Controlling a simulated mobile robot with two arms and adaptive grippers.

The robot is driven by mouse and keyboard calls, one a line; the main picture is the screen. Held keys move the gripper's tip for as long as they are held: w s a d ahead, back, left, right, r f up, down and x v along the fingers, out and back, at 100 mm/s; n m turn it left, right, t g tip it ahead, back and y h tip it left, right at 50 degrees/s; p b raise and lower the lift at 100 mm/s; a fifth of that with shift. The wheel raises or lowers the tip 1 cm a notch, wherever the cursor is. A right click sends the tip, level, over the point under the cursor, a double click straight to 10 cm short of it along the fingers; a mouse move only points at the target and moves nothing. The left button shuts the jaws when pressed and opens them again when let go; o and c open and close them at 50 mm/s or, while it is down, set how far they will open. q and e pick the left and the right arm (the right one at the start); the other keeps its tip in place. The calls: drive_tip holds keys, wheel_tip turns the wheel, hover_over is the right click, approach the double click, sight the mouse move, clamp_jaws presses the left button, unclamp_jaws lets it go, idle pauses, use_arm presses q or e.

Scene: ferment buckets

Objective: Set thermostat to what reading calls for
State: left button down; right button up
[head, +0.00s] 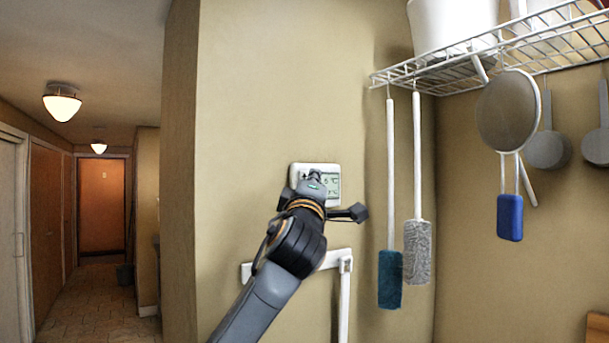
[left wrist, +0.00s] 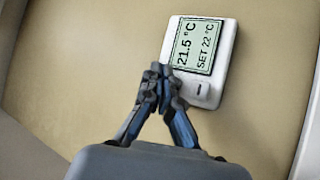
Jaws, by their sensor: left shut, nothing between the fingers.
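The thermostat (head: 332,182) is a small white box on the tan wall, partly hidden behind my left gripper in the head view. In the left wrist view the thermostat (left wrist: 230,62) shows a display (left wrist: 194,45) reading 21.5 °C and SET 22 °C. A button with a minus mark (left wrist: 202,90) sits beside the display. My left gripper (head: 314,178) is shut and empty, in front of the thermostat. In the left wrist view its fingertips (left wrist: 160,72) are together by the thermostat's lower left edge; I cannot tell whether they touch it. My right gripper is out of view.
A white rail (head: 334,260) is on the wall below the thermostat. A wire shelf (head: 440,72) with hanging brushes (head: 417,252), a strainer (head: 507,110) and pans is at the right. A hallway (head: 98,300) opens at the left.

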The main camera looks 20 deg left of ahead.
use_arm(q)
drive_tip(key=shift+w+a, duration=0.1)
drive_tip(key=shift+w, duration=0.05)
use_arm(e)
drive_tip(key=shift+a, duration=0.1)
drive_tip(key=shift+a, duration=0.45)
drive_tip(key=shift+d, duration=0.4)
use_arm(q)
drive_tip(key=shift+a, duration=0.2)
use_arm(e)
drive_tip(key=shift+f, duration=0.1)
use_arm(q)
drive_tip(key=shift+w+a, duration=0.15)
drive_tip(key=shift+w, duration=0.1)
